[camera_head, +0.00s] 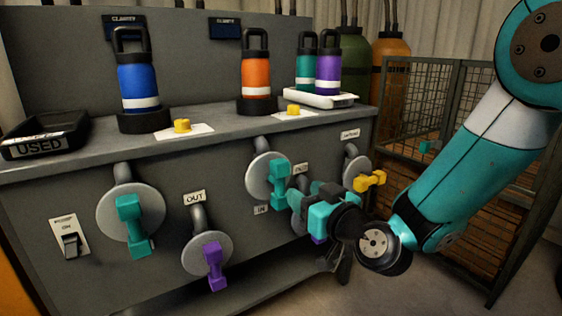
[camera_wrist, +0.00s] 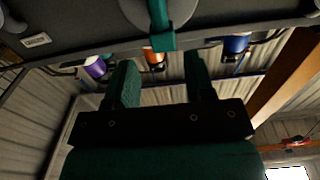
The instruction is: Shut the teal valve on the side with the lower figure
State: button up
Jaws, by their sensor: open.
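A left teal valve handle (camera_head: 130,215) hangs downward on a round grey plate at the bench front. A second teal valve handle (camera_head: 279,178) is right of it, on a similar plate. My gripper (camera_head: 297,198) is beside this second valve, partly in front of the bench. In the wrist view my gripper (camera_wrist: 158,65) is open, with nothing between its fingers, and a teal handle (camera_wrist: 160,28) is just beyond the fingertips. Two dark display panels hang on the back wall, a left one (camera_head: 125,25) and a right one (camera_head: 224,28); their figures are too small to read.
A purple valve (camera_head: 213,260) is low between the teal ones; a yellow valve (camera_head: 370,181) is right of my gripper. Blue (camera_head: 138,85) and orange (camera_head: 256,72) bottles stand on the bench top. A black tray marked USED (camera_head: 45,135) is at left. A wire cage (camera_head: 450,110) stands right.

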aim_at(283, 178)
jog(key=p+x, duration=0.5)
jog(key=x, duration=0.5)
jog(key=c, duration=0.6)
